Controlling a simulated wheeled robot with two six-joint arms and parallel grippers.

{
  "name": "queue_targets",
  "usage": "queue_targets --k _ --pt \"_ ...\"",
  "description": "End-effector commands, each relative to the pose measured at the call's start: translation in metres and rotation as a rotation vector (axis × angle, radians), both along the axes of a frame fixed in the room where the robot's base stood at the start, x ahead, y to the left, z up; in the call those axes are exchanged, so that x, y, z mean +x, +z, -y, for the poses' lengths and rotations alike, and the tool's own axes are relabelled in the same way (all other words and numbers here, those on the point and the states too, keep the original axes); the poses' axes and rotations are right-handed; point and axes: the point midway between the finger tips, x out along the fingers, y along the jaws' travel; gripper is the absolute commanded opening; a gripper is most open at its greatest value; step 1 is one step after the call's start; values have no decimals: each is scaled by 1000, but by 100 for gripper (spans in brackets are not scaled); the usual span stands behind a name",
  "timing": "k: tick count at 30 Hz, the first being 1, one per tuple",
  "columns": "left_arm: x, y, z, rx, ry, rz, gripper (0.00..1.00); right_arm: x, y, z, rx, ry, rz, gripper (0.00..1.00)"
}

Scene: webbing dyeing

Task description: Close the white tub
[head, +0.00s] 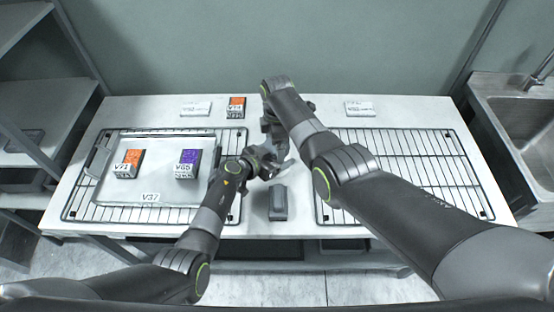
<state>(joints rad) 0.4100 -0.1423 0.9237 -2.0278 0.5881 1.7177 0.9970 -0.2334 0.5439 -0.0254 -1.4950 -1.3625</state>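A pale, shallow tub-like tray (172,197) labelled V37 sits on the left wire rack in the head view. An orange-topped box (127,164) marked V71 and a purple-topped box (186,164) marked V65 stand in it. I cannot make out a separate lid. My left gripper (272,165) is right of the tray, near the table's middle. My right gripper (272,134) is just behind it, partly covered by its own arm. The two grippers overlap in the picture, and a small pale piece shows between them. I cannot tell whether either is open or holds anything.
An empty wire rack (411,158) lies on the right. A dark grey block (278,203) stands between the racks. At the back are an orange-topped box (236,107) and two white label cards (195,108), (360,109). A sink (520,115) is at right, shelves (40,95) at left.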

Motion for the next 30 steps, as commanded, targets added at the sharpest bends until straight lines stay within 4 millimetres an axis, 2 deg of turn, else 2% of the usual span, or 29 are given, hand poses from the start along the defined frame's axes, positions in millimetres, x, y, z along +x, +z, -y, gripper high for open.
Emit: queue_targets --k 6,11,19,23,26,30 --pt "0 0 0 0 0 0 12 1 27 -1 2 0 5 91" --pt "0 0 0 0 0 0 12 0 42 0 0 0 2 91" --pt "0 0 0 0 0 0 12 0 44 0 0 0 -1 91" --pt "0 0 0 0 0 0 12 0 44 0 0 -11 0 87" --pt "0 0 0 0 0 0 12 0 45 0 0 -63 0 87" --pt "0 0 0 0 0 0 12 0 48 0 0 -221 1 87"
